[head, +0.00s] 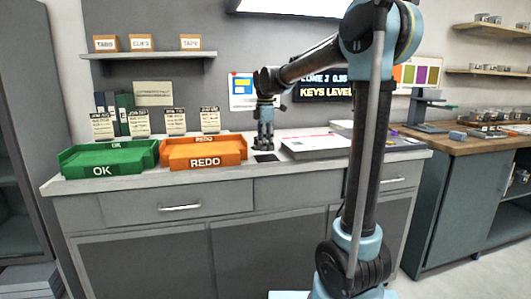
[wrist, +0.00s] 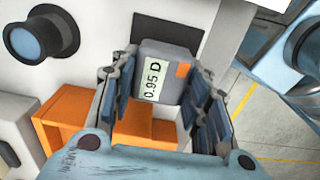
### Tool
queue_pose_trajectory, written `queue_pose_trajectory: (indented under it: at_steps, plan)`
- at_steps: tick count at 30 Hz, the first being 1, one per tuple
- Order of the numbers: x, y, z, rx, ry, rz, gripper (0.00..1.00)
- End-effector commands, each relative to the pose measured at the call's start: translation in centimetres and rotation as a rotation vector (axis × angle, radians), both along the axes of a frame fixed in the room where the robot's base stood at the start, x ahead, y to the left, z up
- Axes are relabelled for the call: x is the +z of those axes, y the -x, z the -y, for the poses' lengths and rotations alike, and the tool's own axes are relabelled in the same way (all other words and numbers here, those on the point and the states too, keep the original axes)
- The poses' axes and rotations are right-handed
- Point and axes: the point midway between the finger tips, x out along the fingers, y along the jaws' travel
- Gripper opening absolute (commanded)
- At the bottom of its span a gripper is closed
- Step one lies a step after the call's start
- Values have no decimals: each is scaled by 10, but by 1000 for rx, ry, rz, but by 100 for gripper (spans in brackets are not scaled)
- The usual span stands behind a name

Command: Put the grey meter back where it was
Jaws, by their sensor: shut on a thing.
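The grey meter (wrist: 172,58) is a small grey block with a pale label reading 0.95 D and an orange patch. In the wrist view it sits between the fingers of my gripper (wrist: 165,80), which is shut on it. In the head view my gripper (head: 264,142) points down over the counter, just right of the orange REDO tray. A small dark square (head: 266,158) lies on the counter beneath it. The meter cannot be made out clearly in the head view, and whether it touches the counter cannot be told.
The orange REDO tray (head: 205,161) and green OK tray (head: 101,171) stand to the left on the counter (head: 140,180). A flat pale unit (head: 315,150) lies close on the right. Upright cards (head: 210,120) stand behind the trays. A lit display (head: 325,88) hangs behind my arm.

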Motion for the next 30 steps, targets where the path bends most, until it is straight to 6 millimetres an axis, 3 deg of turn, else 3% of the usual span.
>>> queue_pose_trajectory:
  at_steps: [6,17,18,20,30]
  plan:
    - [-29,0,0,0,0,0,13]
    - [-33,0,0,0,0,0,13]
    - [-34,0,0,1,0,0,47]
    - [-34,0,-1,1,0,0,61]
    - [-33,0,-1,2,0,0,63]
